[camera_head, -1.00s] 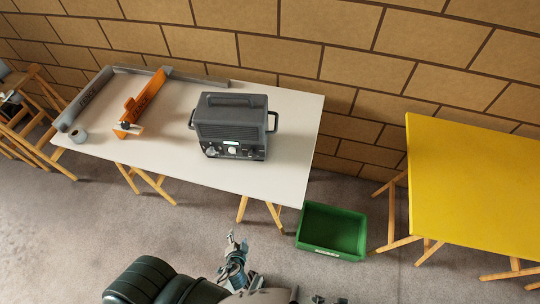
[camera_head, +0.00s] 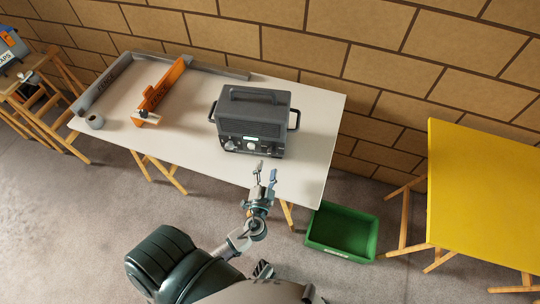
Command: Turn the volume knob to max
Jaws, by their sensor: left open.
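A dark grey radio-like box (camera_head: 250,120) with a top handle and side handles stands on the white table. Its front panel faces me and carries a small lit display (camera_head: 250,138) with knobs at both ends: a larger pale knob (camera_head: 231,144) on the left and another (camera_head: 279,151) on the right. I cannot tell which is the volume knob or how it is set. My left gripper (camera_head: 266,172) is open and empty, in front of the box near the table's front edge, below and apart from the panel. My right gripper is not in view.
The white table (camera_head: 190,135) also holds an orange bracket-like piece (camera_head: 160,90), grey rails (camera_head: 101,86) and a small roll (camera_head: 95,121) on its left. A green crate (camera_head: 342,232) is on the floor at right, beside a yellow table (camera_head: 485,190).

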